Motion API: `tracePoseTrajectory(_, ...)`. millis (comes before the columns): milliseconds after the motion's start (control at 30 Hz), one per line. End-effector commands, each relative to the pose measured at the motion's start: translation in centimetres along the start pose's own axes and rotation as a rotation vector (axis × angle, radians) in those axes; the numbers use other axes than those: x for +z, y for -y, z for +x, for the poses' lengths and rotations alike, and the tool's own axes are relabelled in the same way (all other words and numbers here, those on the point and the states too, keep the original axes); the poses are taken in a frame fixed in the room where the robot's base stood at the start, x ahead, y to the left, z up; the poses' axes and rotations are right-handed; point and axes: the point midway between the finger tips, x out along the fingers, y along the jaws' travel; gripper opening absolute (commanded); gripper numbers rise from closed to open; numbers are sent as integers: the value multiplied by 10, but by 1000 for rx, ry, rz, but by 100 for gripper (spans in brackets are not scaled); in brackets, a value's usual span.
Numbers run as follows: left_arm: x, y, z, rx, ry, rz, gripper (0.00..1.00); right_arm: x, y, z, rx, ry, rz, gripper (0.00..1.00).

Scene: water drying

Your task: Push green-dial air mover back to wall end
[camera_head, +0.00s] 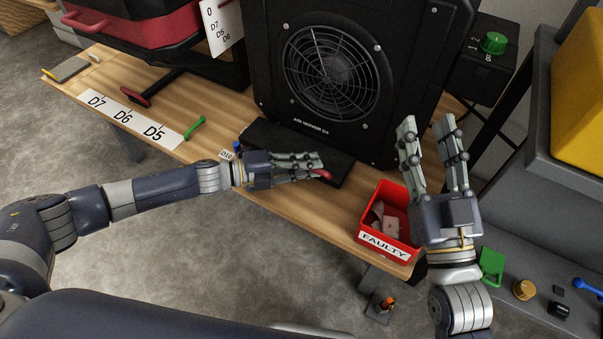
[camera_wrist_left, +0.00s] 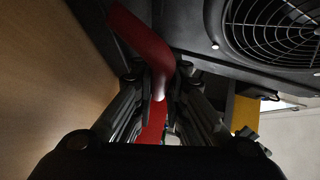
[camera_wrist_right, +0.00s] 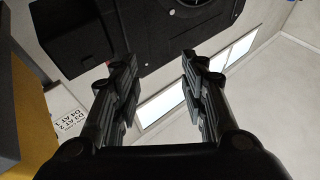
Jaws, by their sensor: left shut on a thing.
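The black air mover (camera_head: 330,70), with a round fan grille and "AIR MOVER D4" lettering, stands upright at the table's far side. A green dial (camera_head: 494,43) sits on a dark box to its right. A black base plate (camera_head: 285,137) lies in front of the air mover. My left gripper (camera_head: 322,170) is shut on a red handle (camera_wrist_left: 143,40) at the front of that base; only the handle's tip shows in the head view. My right gripper (camera_head: 426,122) is open and empty, fingers up, in front of the air mover's right side; its open fingers also show in the right wrist view (camera_wrist_right: 155,75).
A red "FAULTY" bin (camera_head: 376,237) holding small items stands at the table's front right, near my right wrist. A label strip (camera_head: 125,117) marked D7, D6, D5 and a green-handled item (camera_head: 195,128) lie to the left. A red case (camera_head: 140,25) stands back left. A grey cart with a yellow box (camera_head: 582,95) is at right.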

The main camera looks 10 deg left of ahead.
Motion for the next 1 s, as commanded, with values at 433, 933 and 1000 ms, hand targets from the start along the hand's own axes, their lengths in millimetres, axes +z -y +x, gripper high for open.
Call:
tracePoseTrajectory(433, 39, 9, 36, 1, 7, 0, 0, -71, 8, -16, -17, -390, 17, 40)
tracePoseTrajectory(933, 43, 11, 40, 3, 6, -1, 17, -83, 9, -21, -19, -453, 20, 40)
tracePoseTrajectory(1000, 43, 11, 40, 3, 6, -1, 21, -83, 9, -21, -19, -452, 20, 40)
